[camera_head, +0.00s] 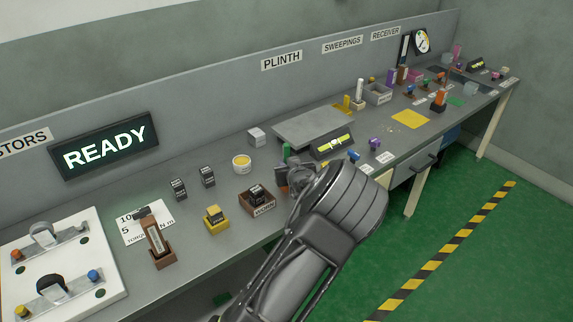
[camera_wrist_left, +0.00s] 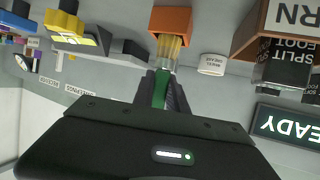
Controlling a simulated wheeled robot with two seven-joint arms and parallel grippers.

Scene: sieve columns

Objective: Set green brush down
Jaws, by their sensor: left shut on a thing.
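The green brush (camera_wrist_left: 160,88) is between the fingers of my left gripper (camera_wrist_left: 162,95), which is shut on its handle in the left wrist view. Its pale bristles (camera_wrist_left: 170,48) point away from the gripper toward an orange block (camera_wrist_left: 170,20). I cannot tell whether bristles and block touch. In the head view my left gripper (camera_head: 292,176) is over the bench beside the WORN box (camera_head: 262,207), and a small green part of the brush (camera_head: 286,152) shows above it. My arm hides much of this spot. My right gripper is not in view.
A grey plinth (camera_head: 305,127) stands behind the gripper. A yellow-topped round tin (camera_head: 242,162), a yellow block holder (camera_head: 215,219) and small dark blocks (camera_head: 207,177) stand to the left. A READY sign (camera_head: 104,145) is on the back wall.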

